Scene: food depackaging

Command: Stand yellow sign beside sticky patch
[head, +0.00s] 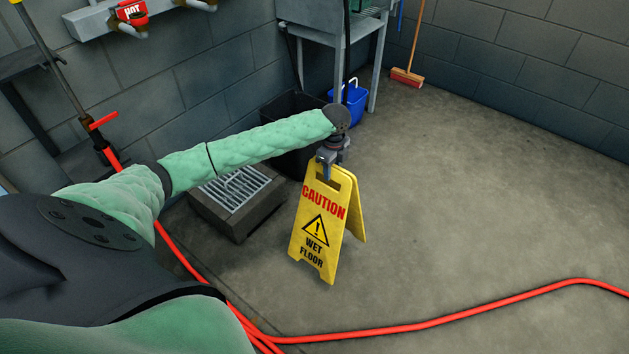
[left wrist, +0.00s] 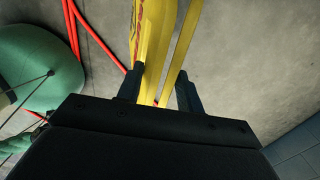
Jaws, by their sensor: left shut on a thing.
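The yellow wet-floor sign (head: 318,220) is upright and spread in an A-frame, on or just above the concrete floor; I cannot tell which. My left gripper (head: 328,160) is shut on its top edge from above. In the left wrist view, the yellow sign (left wrist: 154,50) runs between the two dark fingers of the left gripper (left wrist: 160,88). I cannot make out a distinct sticky patch; the floor shows only mottled darker stains. My right gripper is not in view.
A red hose (head: 430,325) crosses the floor in front of the sign. A drain grate (head: 236,190) in a raised block is left of it. A black bin (head: 290,105), blue bucket (head: 351,98) and broom (head: 407,76) stand behind. Floor to the right is open.

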